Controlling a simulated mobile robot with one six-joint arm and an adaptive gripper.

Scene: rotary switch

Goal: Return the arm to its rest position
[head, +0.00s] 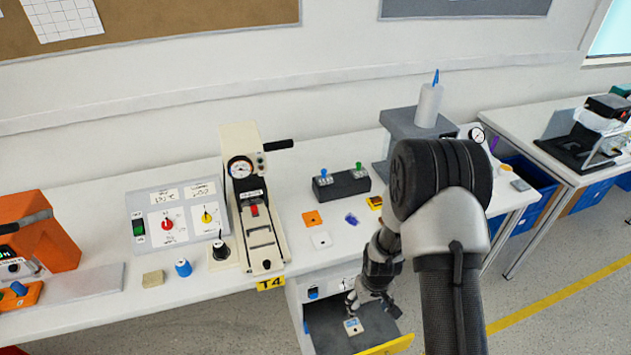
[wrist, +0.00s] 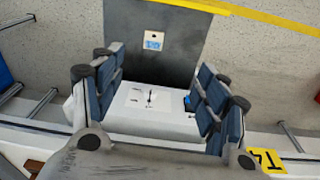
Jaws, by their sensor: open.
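My gripper (head: 368,296) hangs in front of the bench, over an open grey drawer or tray (head: 322,318). In the wrist view my gripper (wrist: 163,80) has its two blue-padded fingers spread wide, with nothing between them. Beyond them is a white panel (wrist: 130,115) with a dark pointer knob (wrist: 150,97) and a blue part (wrist: 188,103). In the head view, the gripper partly hides this panel; its blue part (head: 313,292) shows under the bench edge. My gripper appears apart from the knob. No rest position is marked in view.
A small light box (head: 353,326) lies in the drawer. On the bench (head: 110,310) stand a panel with red and yellow knobs (head: 178,214), a cream gauge press (head: 248,190) and a black switch box (head: 341,185). My arm hides part of the bench's right side.

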